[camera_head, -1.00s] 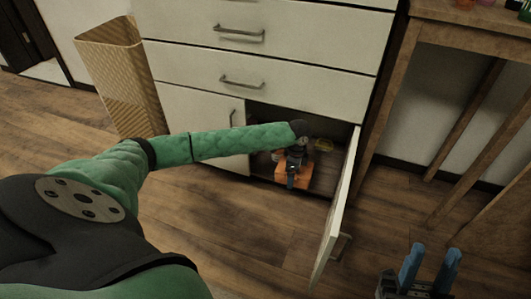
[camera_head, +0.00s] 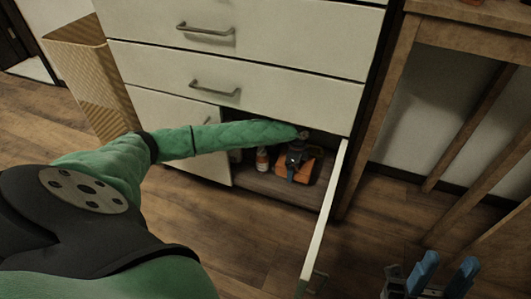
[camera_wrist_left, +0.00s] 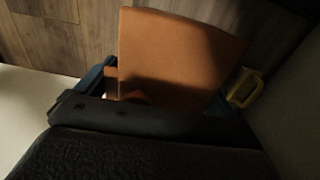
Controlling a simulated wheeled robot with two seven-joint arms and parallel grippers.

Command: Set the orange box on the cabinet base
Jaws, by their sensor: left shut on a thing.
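The orange box (camera_head: 310,168) is inside the open lower compartment of the white cabinet, low over the cabinet base (camera_head: 262,185). My left gripper (camera_head: 292,172) reaches into the compartment and is shut on the box. In the left wrist view the box (camera_wrist_left: 175,55) fills the middle, with blue fingers partly showing at its sides. I cannot tell whether the box touches the base. My right gripper (camera_head: 443,277) is open and empty at the lower right, outside the cabinet.
The right cabinet door (camera_head: 325,220) stands open; the left door (camera_head: 180,130) is closed. A white bottle with an orange label (camera_head: 262,160) stands inside. A yellow object (camera_wrist_left: 245,88) lies beside the box. A wicker basket (camera_head: 85,80) is at left, a wooden table (camera_head: 470,38) at right.

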